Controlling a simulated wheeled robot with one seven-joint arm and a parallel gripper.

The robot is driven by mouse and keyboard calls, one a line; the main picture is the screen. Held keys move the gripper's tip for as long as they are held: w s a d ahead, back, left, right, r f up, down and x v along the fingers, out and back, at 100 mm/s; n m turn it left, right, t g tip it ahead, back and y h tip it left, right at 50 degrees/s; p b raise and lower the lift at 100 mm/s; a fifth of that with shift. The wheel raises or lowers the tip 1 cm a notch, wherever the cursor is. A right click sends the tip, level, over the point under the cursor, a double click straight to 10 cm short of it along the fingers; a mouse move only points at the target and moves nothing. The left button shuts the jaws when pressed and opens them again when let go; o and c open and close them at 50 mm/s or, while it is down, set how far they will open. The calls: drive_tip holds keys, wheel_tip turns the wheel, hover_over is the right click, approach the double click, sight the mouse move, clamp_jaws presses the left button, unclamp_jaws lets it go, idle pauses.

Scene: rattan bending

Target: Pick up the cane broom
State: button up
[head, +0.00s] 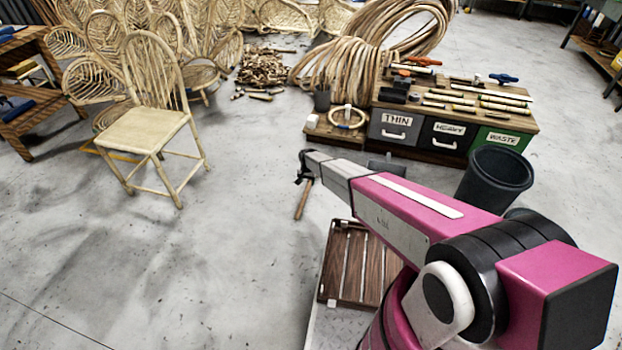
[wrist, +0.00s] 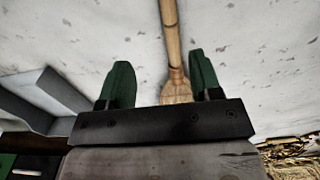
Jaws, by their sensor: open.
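The cane broom (wrist: 171,35) lies on the grey floor, its tan handle running up to the top edge of the wrist view. The broom widens just ahead of my gripper, and the lower part is hidden behind the gripper body. My gripper (wrist: 160,66) is open, with its two green fingers apart and the broom between them in the picture, nearer the right finger. Nothing is held; I cannot tell the height above the broom. In the head view the broom handle (head: 303,200) shows below my gripper (head: 304,167), and the rest is hidden by the arm.
A workbench (head: 455,125) with labelled drawers and tools stands beyond the arm, with a dark bin (head: 497,176) at its front right. A rattan chair (head: 152,120) stands at left. A cane scrap pile (head: 264,68) lies behind. The floor at lower left is clear.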

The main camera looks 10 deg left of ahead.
sight(305, 194)
drive_tip(key=shift+a+f, duration=0.75)
drive_tip(key=shift+f, duration=0.25)
wheel_tip(305, 194, down, 10)
drive_tip(key=shift+f, duration=0.1)
clamp_jaws()
